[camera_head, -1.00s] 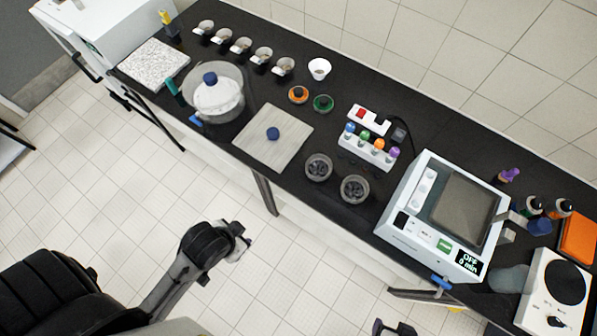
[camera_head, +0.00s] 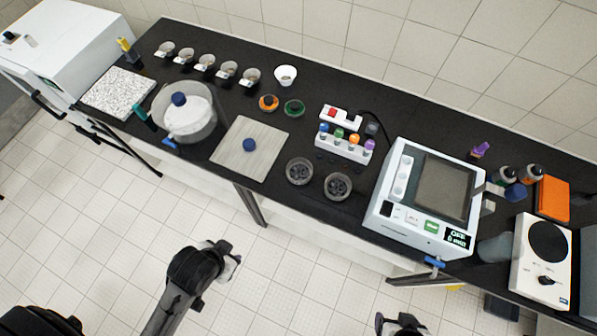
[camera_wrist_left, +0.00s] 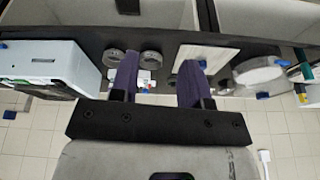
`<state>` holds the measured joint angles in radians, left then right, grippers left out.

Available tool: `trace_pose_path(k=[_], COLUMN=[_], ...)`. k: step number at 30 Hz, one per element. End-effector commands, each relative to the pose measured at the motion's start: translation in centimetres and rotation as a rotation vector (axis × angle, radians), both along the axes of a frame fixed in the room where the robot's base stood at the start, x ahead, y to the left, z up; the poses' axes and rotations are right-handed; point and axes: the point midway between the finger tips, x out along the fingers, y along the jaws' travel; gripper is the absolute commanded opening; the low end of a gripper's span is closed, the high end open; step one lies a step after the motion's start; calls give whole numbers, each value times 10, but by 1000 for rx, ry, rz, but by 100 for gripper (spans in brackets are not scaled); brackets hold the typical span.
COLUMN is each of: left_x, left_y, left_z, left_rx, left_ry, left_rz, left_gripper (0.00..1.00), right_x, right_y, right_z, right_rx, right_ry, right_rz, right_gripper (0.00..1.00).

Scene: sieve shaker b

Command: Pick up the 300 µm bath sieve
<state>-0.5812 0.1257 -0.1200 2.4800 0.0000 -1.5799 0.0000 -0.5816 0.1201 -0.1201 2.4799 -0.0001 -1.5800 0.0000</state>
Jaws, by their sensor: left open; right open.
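No readable 300 µm label shows, so I cannot tell which item is the bath sieve. Two round grey dishes with dark pieces inside, a left one (camera_head: 299,171) and a right one (camera_head: 338,186), stand at the bench's front edge. They also show in the left wrist view, beyond the fingers. The white bath unit (camera_head: 405,218) reads OFF, with a grey recessed top. My left gripper (camera_head: 229,262) is over the floor before the bench; its purple fingers are apart and empty in the left wrist view (camera_wrist_left: 158,82). My right gripper (camera_head: 400,326) is open and empty at the bottom edge.
The black bench (camera_head: 300,125) also holds a glass bowl (camera_head: 205,128) with a white, blue-knobbed piece, a pale board (camera_head: 232,163), a rack of coloured-cap bottles (camera_head: 343,150), several small cups at the back and a white hotplate (camera_head: 535,275).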

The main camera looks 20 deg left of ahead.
Motion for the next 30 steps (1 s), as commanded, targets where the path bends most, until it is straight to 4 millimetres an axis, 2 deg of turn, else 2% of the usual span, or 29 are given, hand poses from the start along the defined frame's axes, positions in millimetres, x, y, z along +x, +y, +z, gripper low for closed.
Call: trace_pose_path(k=[11,15,22,26,29,30], left_x=[0,0,3,28,67,86], left_y=[0,-1,-3,-2,3,7], left_z=[0,0,0,3,13,21], left_rx=[1,-3,-9,-8,11,25], left_ry=[0,-1,-7,-69,-170,-223], left_rz=[-1,2,5,4,-5,-13], left_gripper=[43,34,34,34,34,34], right_x=[0,0,0,0,0,0], right_y=[0,0,0,0,0,0], right_z=[0,0,-1,-10,-23,-29], right_rx=[0,0,0,0,-1,-1], right_ry=[0,0,0,-1,-1,-1], right_rz=[0,0,0,0,0,1], right_gripper=[74,74,74,74,74,74])
